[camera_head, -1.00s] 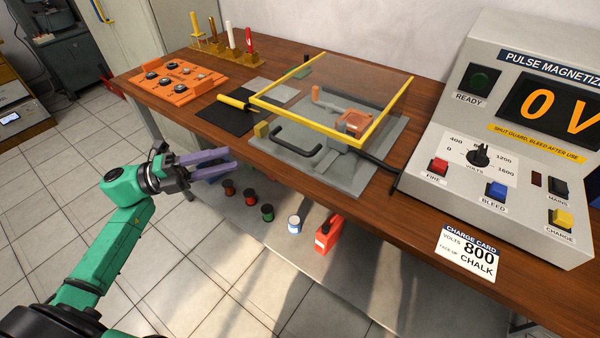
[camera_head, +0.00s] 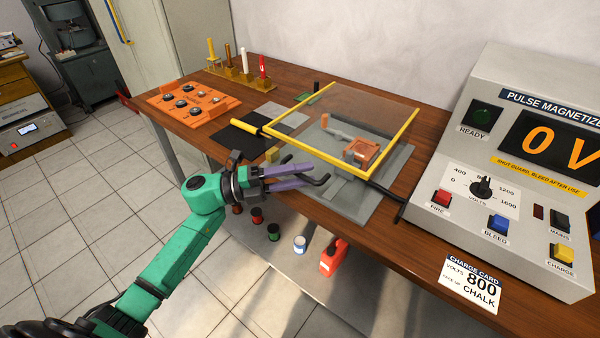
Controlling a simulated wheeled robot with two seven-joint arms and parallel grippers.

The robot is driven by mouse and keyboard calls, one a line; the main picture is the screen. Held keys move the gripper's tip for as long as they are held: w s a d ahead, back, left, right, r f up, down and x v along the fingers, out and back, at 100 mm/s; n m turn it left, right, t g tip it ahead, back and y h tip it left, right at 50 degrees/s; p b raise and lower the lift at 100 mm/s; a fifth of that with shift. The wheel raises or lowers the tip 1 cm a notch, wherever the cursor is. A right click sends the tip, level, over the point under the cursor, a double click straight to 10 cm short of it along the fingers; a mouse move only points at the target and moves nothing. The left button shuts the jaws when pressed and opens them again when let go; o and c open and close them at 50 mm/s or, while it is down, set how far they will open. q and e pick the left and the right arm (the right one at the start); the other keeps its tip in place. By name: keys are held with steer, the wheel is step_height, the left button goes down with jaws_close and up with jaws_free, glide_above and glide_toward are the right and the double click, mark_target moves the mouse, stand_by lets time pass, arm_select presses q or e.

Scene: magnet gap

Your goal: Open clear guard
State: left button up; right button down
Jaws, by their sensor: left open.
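The clear guard (camera_head: 345,112) is a see-through cover with a yellow rim, over a grey base plate (camera_head: 352,203) on the wooden bench. A copper-coloured block (camera_head: 360,152) shows under it. My right gripper is not in view.
The grey pulse magnetizer (camera_head: 475,150) stands at right, reading 0 V. The charge card (camera_head: 471,283) lies in front of it. An orange tray (camera_head: 193,101) is farther left. Spools and a red can (camera_head: 333,257) are below.

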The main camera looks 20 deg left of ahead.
arm_select(q)
jaws_close()
steer(key=shift+f, duration=0.1)
stand_by(1.2)
